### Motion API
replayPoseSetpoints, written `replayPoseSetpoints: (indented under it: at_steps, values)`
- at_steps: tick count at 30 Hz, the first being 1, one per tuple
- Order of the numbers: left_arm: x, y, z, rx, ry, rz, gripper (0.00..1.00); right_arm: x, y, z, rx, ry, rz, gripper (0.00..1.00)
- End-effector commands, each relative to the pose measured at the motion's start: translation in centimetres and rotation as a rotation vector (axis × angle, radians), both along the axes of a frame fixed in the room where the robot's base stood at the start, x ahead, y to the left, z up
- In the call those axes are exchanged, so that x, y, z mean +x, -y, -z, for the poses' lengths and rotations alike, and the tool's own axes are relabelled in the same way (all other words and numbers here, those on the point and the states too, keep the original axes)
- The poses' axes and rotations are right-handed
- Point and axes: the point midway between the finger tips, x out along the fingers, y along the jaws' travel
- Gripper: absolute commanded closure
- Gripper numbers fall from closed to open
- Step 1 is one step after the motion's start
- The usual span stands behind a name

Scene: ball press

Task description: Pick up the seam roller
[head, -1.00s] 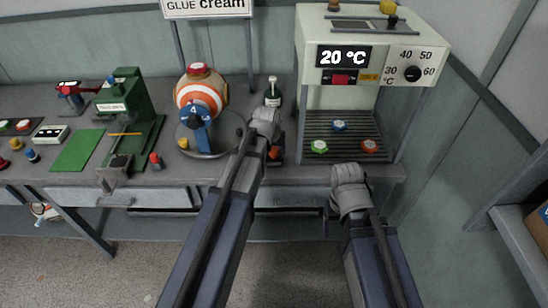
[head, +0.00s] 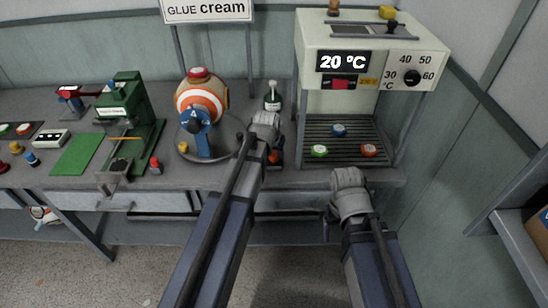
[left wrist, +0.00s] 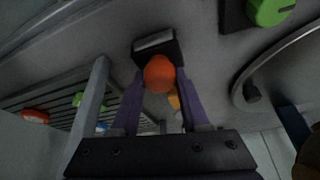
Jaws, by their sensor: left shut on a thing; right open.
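The seam roller appears as a rounded orange end (left wrist: 160,74) at a black and grey block (left wrist: 155,45) in the left wrist view. Its orange part (head: 274,157) also shows in the head view, near the front of the bench. My left gripper (left wrist: 158,80) is shut on the seam roller, with one purple finger on each side of the orange end. The rest of the roller is mostly hidden. In the head view my left gripper (head: 270,148) is over the bench, left of the press. My right gripper (head: 330,220) is open and empty in front of the bench edge.
A striped ball (head: 202,103) sits on a round grey stand left of my left gripper. A green machine (head: 125,105) stands farther left.

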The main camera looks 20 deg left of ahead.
Motion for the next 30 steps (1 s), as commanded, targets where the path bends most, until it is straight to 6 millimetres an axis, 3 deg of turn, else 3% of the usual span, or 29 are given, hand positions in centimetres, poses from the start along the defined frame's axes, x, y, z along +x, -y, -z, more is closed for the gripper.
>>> replayPoseSetpoints:
  at_steps: [8,24,30]
  values:
    - [0.0,0.0,-1.7,0.000,0.000,0.000,1.00,0.0,0.0,-1.7,0.000,0.000,0.000,0.25]
    - [0.0,0.0,-9.3,0.000,0.000,0.000,1.00,0.0,0.0,-9.3,0.000,0.000,0.000,0.25]
    - [0.0,0.0,-10.1,0.000,0.000,0.000,1.00,0.0,0.0,-10.1,0.000,0.000,0.000,0.25]
